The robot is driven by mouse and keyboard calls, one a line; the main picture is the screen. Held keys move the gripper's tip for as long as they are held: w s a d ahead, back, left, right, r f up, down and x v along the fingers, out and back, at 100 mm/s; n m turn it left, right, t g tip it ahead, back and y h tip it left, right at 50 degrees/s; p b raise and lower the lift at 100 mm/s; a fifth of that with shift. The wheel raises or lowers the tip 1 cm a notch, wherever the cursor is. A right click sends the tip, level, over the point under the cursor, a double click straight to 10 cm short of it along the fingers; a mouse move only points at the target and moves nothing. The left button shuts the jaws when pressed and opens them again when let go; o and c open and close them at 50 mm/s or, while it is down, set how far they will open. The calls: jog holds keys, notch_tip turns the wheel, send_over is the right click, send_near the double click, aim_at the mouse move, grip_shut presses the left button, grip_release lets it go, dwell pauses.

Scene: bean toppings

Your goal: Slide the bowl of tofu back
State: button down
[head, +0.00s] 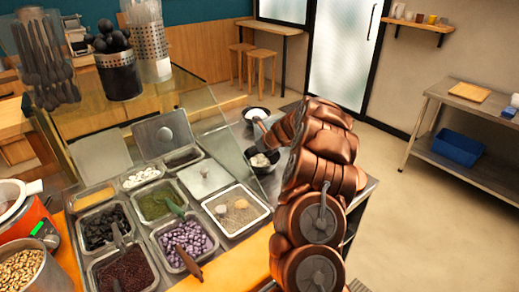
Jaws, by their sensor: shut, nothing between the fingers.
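A dark bowl with pale, whitish lumps (262,160) sits on the right end of the counter, just right of the metal topping trays; these lumps look like tofu. A second dark bowl with white contents (256,115) shows farther back. My copper-coloured arm reaches up and away from the lower right. My gripper (262,136) is at its far end, partly hidden by the arm, close above and behind the nearer bowl in the picture. It looks shut and empty. I cannot tell whether it touches the bowl.
Several topping trays (209,181) fill the counter to the left, some with handled scoops. A glass guard (150,110) slants over their back, with utensil holders (118,75) on top. A metal table (470,107) stands far right; the floor between is clear.

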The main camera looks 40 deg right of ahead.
jog(key=w+p, duration=0.2)
jog(key=w, duration=0.1)
jog(key=w+p, duration=0.1)
jog(key=shift+w+a+r, duration=0.15)
jog(key=shift+w+a, duration=0.05)
jog(key=shift+a, duration=0.2)
jog(key=shift+w+a, duration=0.1)
jog(key=shift+w, duration=0.2)
